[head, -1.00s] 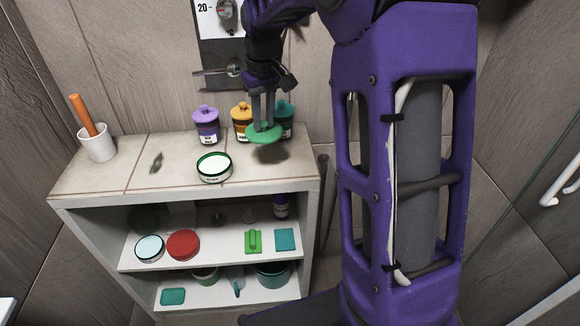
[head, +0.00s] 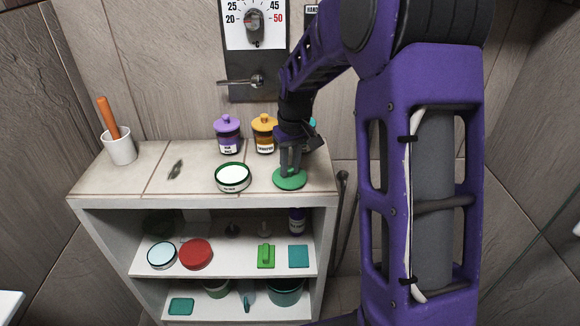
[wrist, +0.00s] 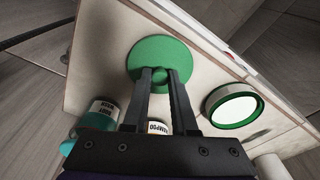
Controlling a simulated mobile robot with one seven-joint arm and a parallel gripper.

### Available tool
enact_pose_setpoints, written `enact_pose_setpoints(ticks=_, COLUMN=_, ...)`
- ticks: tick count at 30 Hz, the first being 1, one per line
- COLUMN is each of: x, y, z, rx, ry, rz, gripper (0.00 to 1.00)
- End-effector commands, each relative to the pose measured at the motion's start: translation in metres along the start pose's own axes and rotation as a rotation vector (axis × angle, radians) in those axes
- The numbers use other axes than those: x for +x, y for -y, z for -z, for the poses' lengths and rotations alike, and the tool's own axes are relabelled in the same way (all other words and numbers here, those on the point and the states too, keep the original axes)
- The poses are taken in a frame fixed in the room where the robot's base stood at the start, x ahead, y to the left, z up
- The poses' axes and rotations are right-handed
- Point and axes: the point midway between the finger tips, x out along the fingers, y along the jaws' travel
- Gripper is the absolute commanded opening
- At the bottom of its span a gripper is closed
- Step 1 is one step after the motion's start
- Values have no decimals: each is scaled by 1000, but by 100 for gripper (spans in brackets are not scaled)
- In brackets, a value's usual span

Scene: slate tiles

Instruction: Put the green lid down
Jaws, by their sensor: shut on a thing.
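The green lid (head: 289,180) is a round disc at the right end of the shelf's tiled top. In the wrist view the lid (wrist: 150,52) lies flat against or just above the top; I cannot tell whether it touches. My gripper (head: 291,172) is shut on its small knob, and the wrist view shows the fingers (wrist: 160,76) on either side of that knob. An open round container with a green rim and white contents (head: 233,178) stands to the left of the lid, apart from it; it also shows in the wrist view (wrist: 235,108).
A purple jar (head: 228,135) and an orange jar (head: 264,135) stand behind. A teal jar (wrist: 88,122) is close to my gripper. A white cup with an orange handle (head: 120,148) is far left. The shelf's right edge is near the lid.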

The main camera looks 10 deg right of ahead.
Motion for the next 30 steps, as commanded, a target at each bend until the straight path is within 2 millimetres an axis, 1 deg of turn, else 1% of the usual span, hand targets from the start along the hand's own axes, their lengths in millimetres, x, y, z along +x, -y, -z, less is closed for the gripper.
enact_pose_setpoints(ticks=5, x=-1, y=0, z=0, rx=0, ry=0, rz=0, gripper=0)
enact_pose_setpoints(ticks=9, x=4, y=0, z=0, rx=0, ry=1, rz=0, gripper=0)
enact_pose_setpoints(ticks=10, x=4, y=0, z=0, rx=0, ry=0, rz=0, gripper=27)
enact_pose_setpoints(ticks=12, x=3, y=0, z=0, rx=0, ry=0, rz=0, gripper=40)
enact_pose_setpoints(ticks=15, x=3, y=0, z=0, rx=0, ry=1, rz=0, gripper=55)
enact_pose_setpoints(ticks=24, x=0, y=0, z=0, rx=0, ry=0, rz=0, gripper=55)
enact_pose_setpoints(ticks=28, x=-12, y=0, z=0, rx=0, ry=-1, rz=-1, gripper=55)
enact_pose_setpoints(ticks=30, x=-25, y=0, z=1, rx=0, ry=-2, rz=-2, gripper=55)
